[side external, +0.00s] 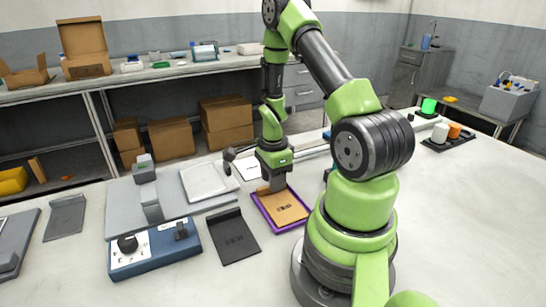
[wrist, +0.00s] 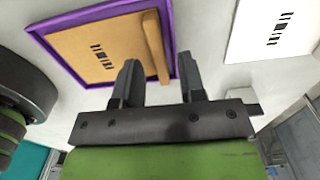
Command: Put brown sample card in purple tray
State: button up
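The brown sample card (side external: 284,209) lies flat inside the purple tray (side external: 262,214) on the bench. It also shows in the wrist view (wrist: 92,48), with dark print and a raised brown grip strip along one edge, and the purple tray's rim (wrist: 172,20) surrounds it. My gripper (side external: 273,187) is over the card's strip edge, at the back left of the tray. In the wrist view my gripper (wrist: 158,72) has its two fingers apart, with the strip in the gap between them. No finger visibly presses on the strip. Exact fingertip height is hard to tell.
A black card (side external: 232,237) lies left of the tray. A white card (side external: 249,168) lies behind it. A blue control box (side external: 155,250) and a grey device (side external: 150,205) stand further left. The bench front at right is clear.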

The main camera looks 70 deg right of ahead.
jog(key=w+a+r+n+t, duration=0.1)
jog(key=a+r+n, duration=0.1)
jog(key=r, duration=0.7)
jog(key=w+a+r+n+t, duration=0.1)
jog(key=a+r+n, duration=0.2)
jog(key=r, duration=0.5)
jog(key=s+a+r+n+t+y, duration=0.1)
jog(key=s+a+r+n+t, duration=0.1)
jog(key=a+r+n, duration=0.3)
jog(key=s+a+r+n+t+y, duration=0.1)
jog(key=s+a+r+n+t, duration=0.2)
jog(key=a+r+n, duration=0.3)
jog(key=s+a+n, duration=0.1)
jog(key=a+n, duration=0.4)
jog(key=n, duration=0.2)
jog(key=shift+s+a+r, duration=0.2)
jog(key=shift+r, duration=0.1)
